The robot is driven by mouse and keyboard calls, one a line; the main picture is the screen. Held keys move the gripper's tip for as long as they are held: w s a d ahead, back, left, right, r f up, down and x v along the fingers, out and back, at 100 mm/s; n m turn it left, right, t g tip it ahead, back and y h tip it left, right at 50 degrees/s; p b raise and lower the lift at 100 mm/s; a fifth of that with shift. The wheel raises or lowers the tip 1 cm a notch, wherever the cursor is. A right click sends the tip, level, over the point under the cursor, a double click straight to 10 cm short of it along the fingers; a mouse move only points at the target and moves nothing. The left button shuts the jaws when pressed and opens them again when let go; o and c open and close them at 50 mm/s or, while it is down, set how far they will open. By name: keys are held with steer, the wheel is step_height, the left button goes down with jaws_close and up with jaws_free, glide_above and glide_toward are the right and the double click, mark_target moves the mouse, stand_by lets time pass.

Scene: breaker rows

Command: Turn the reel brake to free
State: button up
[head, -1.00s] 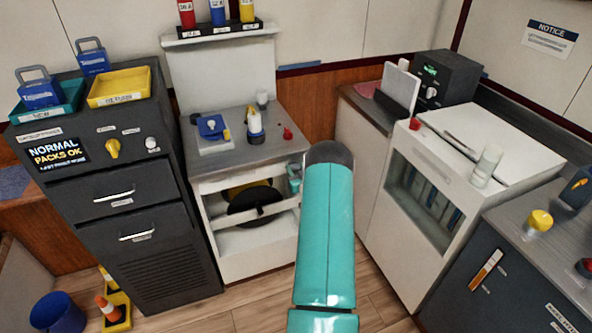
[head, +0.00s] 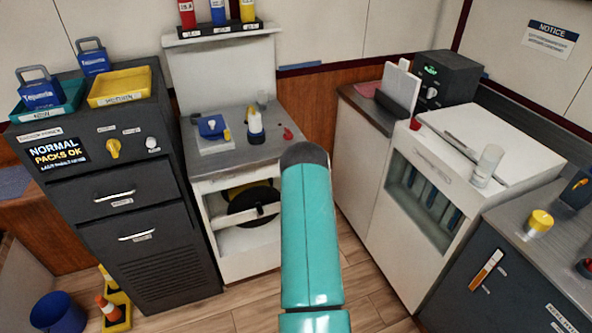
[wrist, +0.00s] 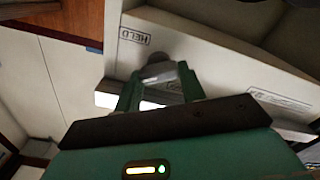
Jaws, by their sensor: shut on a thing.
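The white middle cabinet (head: 248,262) has an open front with a dark reel (head: 252,204) inside. In the wrist view, my gripper (wrist: 156,76) is shut on a grey rounded knob (wrist: 156,71), which appears to be the reel brake handle. The knob sits between the two green fingers against a pale panel (wrist: 215,45). A boxed label reading HELD (wrist: 133,36) shows upside down beyond it. A second label (wrist: 280,99) at the right is too blurred to read. In the head view, my arm hides the gripper and the handle.
The dark drawer cabinet (head: 150,245) stands at left, with trays on top. The white cabinet with a glazed front (head: 425,200) stands at right. The middle cabinet's worktop holds a bottle (head: 255,127) and a small red item (head: 287,133). Wooden floor is open below.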

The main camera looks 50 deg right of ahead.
steer(key=shift+f+n, duration=0.15)
steer(key=shift+n, duration=2.85)
steer(key=shift+f+n, duration=0.1)
steer(key=shift+n, duration=2.9)
steer(key=shift+s, duration=0.1)
steer(key=o, duration=1)
steer(key=v, duration=1.3)
steer(key=shift+s+a, duration=0.25)
